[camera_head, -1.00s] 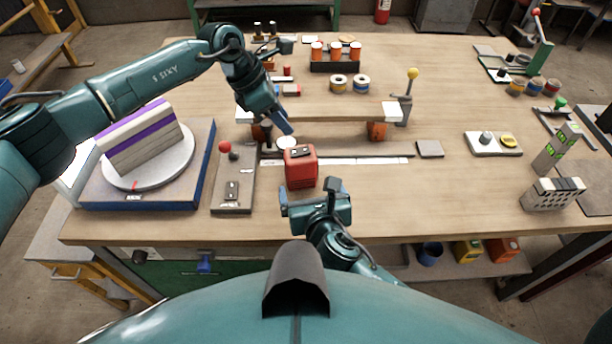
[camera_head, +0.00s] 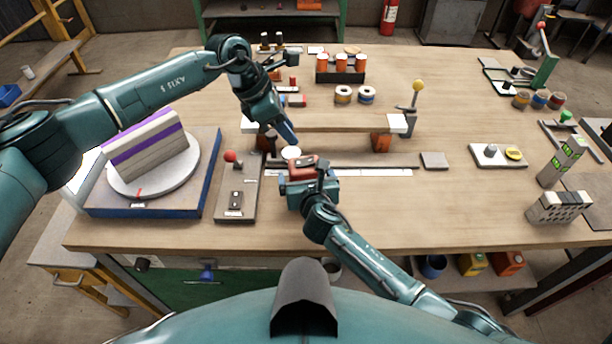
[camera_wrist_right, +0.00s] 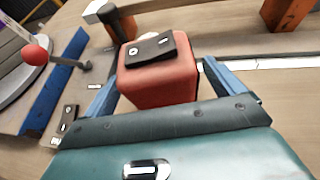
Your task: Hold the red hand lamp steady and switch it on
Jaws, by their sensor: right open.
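The red hand lamp (camera_wrist_right: 157,80) is a red box with a black switch plate (camera_wrist_right: 151,47) on top. It stands upright on the bench. In the head view only its top (camera_head: 303,165) shows, behind my right gripper (camera_head: 310,180). In the right wrist view my right gripper (camera_wrist_right: 165,85) is open, with one blue finger on each side of the lamp. A gap shows at the right finger; contact at the left is unclear. My left gripper (camera_head: 287,132) points down behind and above the lamp, apart from it. Its fingers look like one bar, so their opening is unclear.
A raised plank (camera_head: 345,123) on orange blocks stands behind the lamp. A white disc (camera_head: 291,152) is close behind it. A panel with a red-knobbed lever (camera_head: 231,157) and a turntable (camera_head: 113,191) are at left. The bench front right of the lamp is clear.

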